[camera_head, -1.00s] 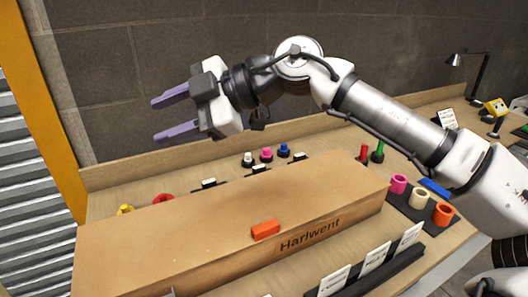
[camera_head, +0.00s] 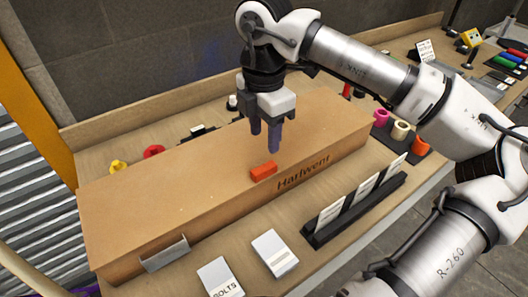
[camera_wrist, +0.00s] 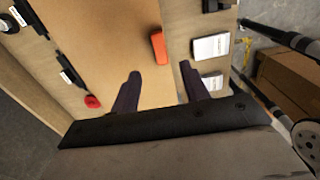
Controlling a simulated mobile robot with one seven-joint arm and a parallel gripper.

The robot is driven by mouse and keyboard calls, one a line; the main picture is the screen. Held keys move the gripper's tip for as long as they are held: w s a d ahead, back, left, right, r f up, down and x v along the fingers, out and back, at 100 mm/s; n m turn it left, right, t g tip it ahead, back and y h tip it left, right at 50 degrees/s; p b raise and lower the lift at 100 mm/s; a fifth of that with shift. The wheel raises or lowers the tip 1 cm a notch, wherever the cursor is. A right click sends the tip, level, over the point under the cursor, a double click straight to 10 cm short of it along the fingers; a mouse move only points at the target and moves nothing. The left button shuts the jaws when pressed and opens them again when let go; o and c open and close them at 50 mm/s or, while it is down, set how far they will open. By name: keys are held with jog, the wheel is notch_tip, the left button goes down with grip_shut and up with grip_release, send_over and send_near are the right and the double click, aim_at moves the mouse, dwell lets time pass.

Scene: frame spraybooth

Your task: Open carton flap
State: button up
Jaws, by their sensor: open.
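A long brown carton (camera_head: 180,190) marked "Harlwent" lies closed on the wooden bench; it fills the middle of the wrist view (camera_wrist: 110,50). An orange-red block (camera_head: 263,171) sits on its top near the front edge, also in the wrist view (camera_wrist: 158,48). A small grey metal plate (camera_head: 165,254) is on the carton's front side at its left end. My gripper (camera_head: 265,142) points down over the carton top, behind the block, fingers apart and empty. In the wrist view my gripper (camera_wrist: 160,90) shows both dark purple fingers with nothing between them.
White cards (camera_head: 275,252) lie in front of the carton, and a black card rack (camera_head: 352,210) stands to the right. Red (camera_head: 153,152) and yellow (camera_head: 118,167) knobs are behind it. Coloured cups (camera_head: 400,130) stand at right.

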aim_at(264, 168)
notch_tip(264, 168, down, 9)
jog(key=shift+f+p, duration=0.1)
jog(key=shift+p, duration=0.8)
jog(key=shift+a, duration=0.1)
grip_shut()
